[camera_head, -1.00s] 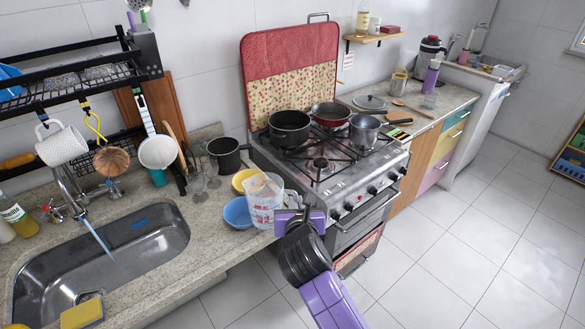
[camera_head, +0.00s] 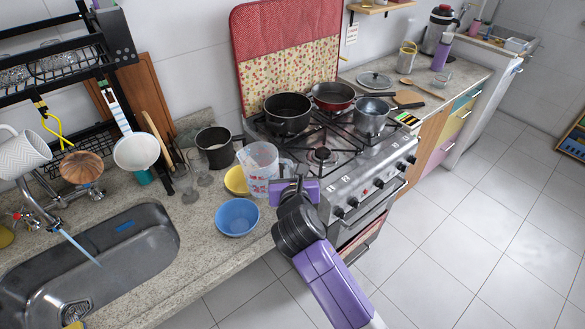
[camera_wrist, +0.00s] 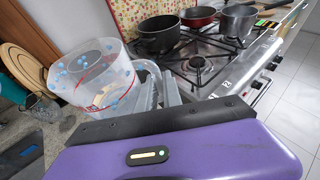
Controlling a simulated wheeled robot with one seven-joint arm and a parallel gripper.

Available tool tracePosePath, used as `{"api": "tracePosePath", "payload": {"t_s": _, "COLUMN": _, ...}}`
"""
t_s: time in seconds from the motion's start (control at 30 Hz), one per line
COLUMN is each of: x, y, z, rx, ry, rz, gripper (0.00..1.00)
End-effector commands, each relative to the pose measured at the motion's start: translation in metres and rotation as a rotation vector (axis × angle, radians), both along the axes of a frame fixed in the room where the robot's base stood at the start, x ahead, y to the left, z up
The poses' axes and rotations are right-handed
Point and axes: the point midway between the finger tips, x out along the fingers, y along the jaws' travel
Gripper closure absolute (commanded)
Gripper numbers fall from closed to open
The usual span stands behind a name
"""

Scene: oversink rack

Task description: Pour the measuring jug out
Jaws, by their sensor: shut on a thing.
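The clear measuring jug (camera_head: 260,168) with red markings is held above the counter beside the stove, behind the blue bowl. It looks roughly upright, with a slight lean. My gripper (camera_head: 284,182) is at its right side, shut on the handle. In the wrist view the jug (camera_wrist: 98,80) is at the left, its handle between my fingers (camera_wrist: 165,92), with small blue dots on or in its wall. I cannot tell how full it is.
A blue bowl (camera_head: 237,219) and a yellow bowl (camera_head: 235,181) stand below and left of the jug. A dark pot (camera_head: 214,147) and glasses stand behind. The stove (camera_head: 345,165) with pans is at the right.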

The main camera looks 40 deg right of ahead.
Motion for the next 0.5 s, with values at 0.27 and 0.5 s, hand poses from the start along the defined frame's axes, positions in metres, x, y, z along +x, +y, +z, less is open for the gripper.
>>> {"api": "tracePosePath", "payload": {"t_s": 0.27, "x": -0.001, "y": 0.015, "z": 0.006, "rx": -0.127, "ry": -0.015, "rz": 0.003, "gripper": 1.00}}
{"api": "tracePosePath", "payload": {"t_s": 0.5, "x": -0.003, "y": 0.026, "z": 0.011, "rx": -0.238, "ry": -0.028, "rz": 0.003, "gripper": 1.00}}
